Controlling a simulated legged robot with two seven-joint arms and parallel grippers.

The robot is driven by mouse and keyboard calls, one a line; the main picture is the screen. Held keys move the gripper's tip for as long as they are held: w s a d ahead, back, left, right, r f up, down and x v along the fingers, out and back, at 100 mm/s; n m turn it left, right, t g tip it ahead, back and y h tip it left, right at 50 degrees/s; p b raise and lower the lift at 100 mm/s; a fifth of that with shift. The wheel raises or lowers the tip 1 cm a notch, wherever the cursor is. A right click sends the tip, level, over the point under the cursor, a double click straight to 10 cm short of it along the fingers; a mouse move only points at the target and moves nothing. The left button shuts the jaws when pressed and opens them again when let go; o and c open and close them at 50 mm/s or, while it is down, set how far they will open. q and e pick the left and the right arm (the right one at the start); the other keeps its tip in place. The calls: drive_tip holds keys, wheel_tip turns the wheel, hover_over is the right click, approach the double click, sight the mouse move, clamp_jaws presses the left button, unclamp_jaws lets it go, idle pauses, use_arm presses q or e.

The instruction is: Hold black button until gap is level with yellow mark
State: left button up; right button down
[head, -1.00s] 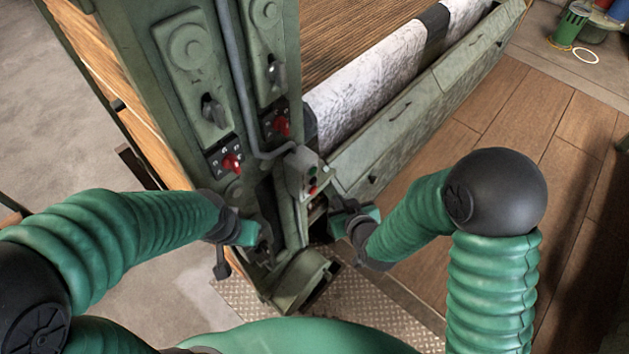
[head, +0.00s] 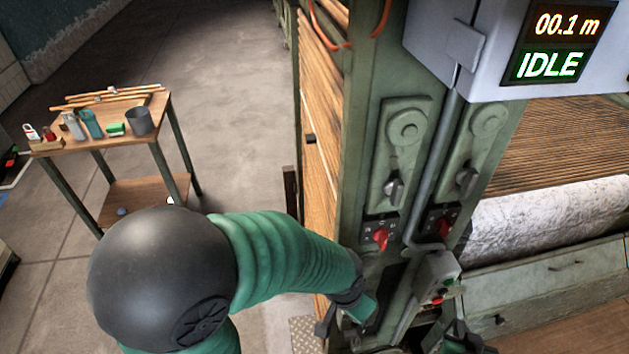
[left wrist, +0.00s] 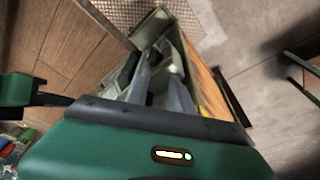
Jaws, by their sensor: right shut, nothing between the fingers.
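A small grey button box (head: 437,272) is fixed to the front of the green machine post, with a green button and a red button (head: 437,300) on its side. I cannot make out the black button. My right gripper (head: 460,342) is at the bottom edge, just below and right of the box, shut and empty, partly cut off. My left gripper (head: 345,316) is low beside the post, left of the box; its fingers are not clear. The display (head: 560,45) reads 00.1 m and IDLE. No gap or yellow mark can be made out.
Red switches (head: 380,238) and grey levers sit on the post. A wooden table (head: 135,125) with tools and cups stands at left. Floor between is clear.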

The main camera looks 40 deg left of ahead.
use_arm(q)
clamp_jaws()
idle(1.4)
